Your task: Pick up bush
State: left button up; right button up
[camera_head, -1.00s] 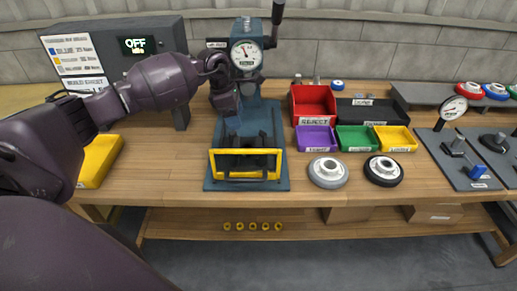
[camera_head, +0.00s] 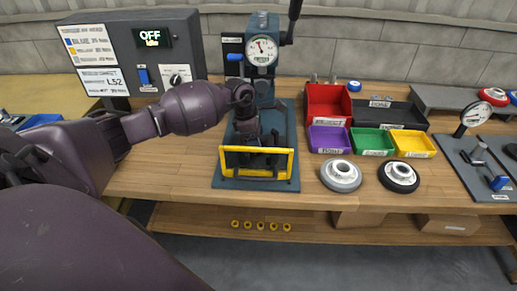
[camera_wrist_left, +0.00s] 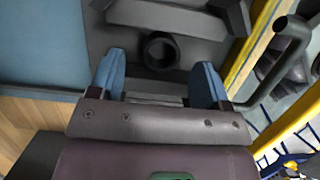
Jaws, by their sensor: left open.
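In the left wrist view a dark round ring with a hollow centre, which looks like the bush (camera_wrist_left: 147,52), sits on a dark grey part of the press fixture. My left gripper (camera_wrist_left: 166,78) has blue fingertips spread apart, one on each side of the ring's near side, with nothing between them. In the head view my left gripper (camera_head: 249,140) points down over the press base (camera_head: 228,181), behind the yellow guard frame (camera_head: 257,174). The bush cannot be made out there. My right gripper is not in view.
The press column with a gauge (camera_head: 262,50) stands just behind the gripper. Red (camera_head: 328,101), purple (camera_head: 328,139), green (camera_head: 372,141) and yellow (camera_head: 412,144) bins stand to the right. Two wheels (camera_head: 341,176) lie in front of them. A control box (camera_head: 133,55) reads OFF.

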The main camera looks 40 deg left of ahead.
pick_arm(q)
jog(key=x, duration=0.2)
jog(key=shift+d+f, duration=0.15)
jog(key=shift+f, duration=0.25)
jog(key=shift+r, duration=0.1)
jog(key=c, duration=1.1)
jog(key=shift+o, duration=0.2)
jog(key=shift+r, duration=0.1)
